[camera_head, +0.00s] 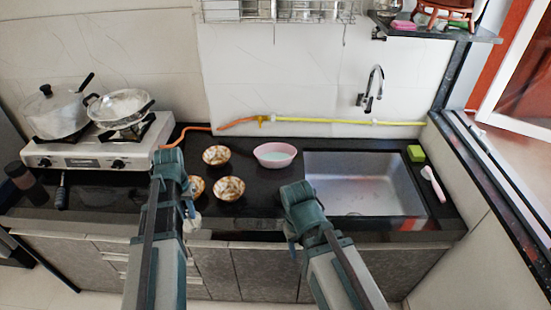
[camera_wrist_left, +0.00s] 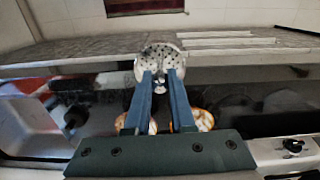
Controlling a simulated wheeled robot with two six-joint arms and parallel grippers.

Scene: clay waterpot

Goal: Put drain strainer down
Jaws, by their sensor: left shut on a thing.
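The drain strainer (camera_wrist_left: 160,62) is a pale round piece with many small holes and a central knob. In the left wrist view it is at the fingertips of my left gripper (camera_wrist_left: 162,80), which is shut on it. In the head view a small whitish part of the strainer (camera_head: 194,222) shows below my left gripper (camera_head: 190,207), near the counter's front edge; the arm hides part of it. I cannot tell whether it touches the counter. My right gripper (camera_head: 294,238) is left of the sink, near the front edge; its jaws are too unclear to read.
Patterned bowls (camera_head: 230,188) stand on the dark counter (camera_head: 255,211), with a pink bowl (camera_head: 275,154) behind. The sink (camera_head: 350,180) is at right, with a green sponge (camera_head: 416,153) and a white brush (camera_head: 432,182) beyond. A stove (camera_head: 90,155) with pots stands at left.

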